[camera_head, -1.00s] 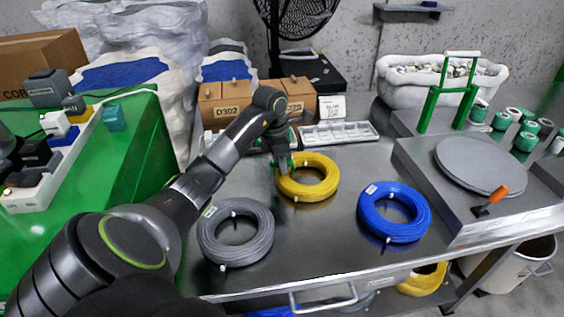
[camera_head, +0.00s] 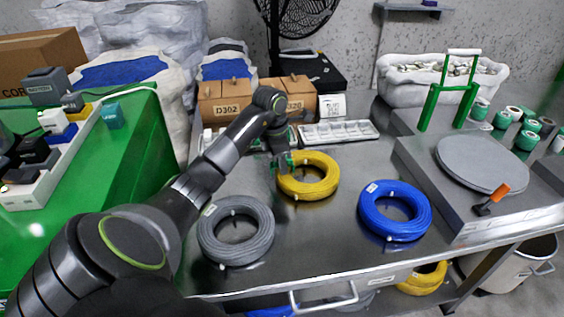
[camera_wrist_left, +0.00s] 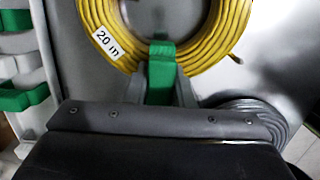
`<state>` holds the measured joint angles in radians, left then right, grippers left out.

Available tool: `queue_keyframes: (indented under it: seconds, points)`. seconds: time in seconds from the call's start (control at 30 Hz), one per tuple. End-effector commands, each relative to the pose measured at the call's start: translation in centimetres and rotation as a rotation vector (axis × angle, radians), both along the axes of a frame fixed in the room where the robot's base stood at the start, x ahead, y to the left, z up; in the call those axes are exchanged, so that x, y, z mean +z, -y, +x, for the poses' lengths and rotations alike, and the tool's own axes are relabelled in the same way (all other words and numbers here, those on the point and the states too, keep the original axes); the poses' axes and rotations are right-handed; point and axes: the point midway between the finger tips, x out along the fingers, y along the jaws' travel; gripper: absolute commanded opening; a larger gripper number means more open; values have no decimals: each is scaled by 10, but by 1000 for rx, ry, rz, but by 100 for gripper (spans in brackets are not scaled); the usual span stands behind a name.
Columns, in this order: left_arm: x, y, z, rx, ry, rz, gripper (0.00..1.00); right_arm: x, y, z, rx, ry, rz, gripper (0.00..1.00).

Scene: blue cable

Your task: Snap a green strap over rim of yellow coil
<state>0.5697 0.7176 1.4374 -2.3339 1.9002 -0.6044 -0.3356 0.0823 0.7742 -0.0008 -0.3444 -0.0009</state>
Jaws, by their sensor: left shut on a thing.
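The yellow coil (camera_head: 318,187) lies flat on the metal table behind the grey and blue coils. It also shows in the left wrist view (camera_wrist_left: 205,62), with a white "20 m" label. My left gripper (camera_head: 284,163) is at the coil's left rim. In the left wrist view it is shut on a green strap (camera_wrist_left: 161,72), whose upper end overlaps the near rim of the coil. I cannot tell whether the strap is seated around the rim. My right gripper is not in view.
A grey coil (camera_head: 215,246) and a blue coil (camera_head: 418,228) lie nearer the front edge. A white tray (camera_head: 340,132) with compartments sits behind the yellow coil. A grey platform (camera_head: 425,176) with a round plate stands at the right. Bare table lies between the coils.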

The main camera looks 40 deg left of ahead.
Motion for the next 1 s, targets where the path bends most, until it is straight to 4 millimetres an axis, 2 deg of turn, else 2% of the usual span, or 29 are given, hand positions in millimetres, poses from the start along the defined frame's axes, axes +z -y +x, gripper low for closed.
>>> queue_keyframes:
  seconds: [0.13,0.17,0.2,0.4,0.6,1.0]
  points:
    - [0,0,0,0,0,0,1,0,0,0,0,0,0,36]
    - [0,0,0,0,0,0,25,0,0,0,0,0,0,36]
    - [0,0,0,0,0,0,28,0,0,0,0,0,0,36]
    - [0,0,0,0,0,0,30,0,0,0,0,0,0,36]
    - [0,0,0,0,0,0,54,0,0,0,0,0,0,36]
    - [6,0,0,0,1,1,54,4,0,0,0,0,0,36]
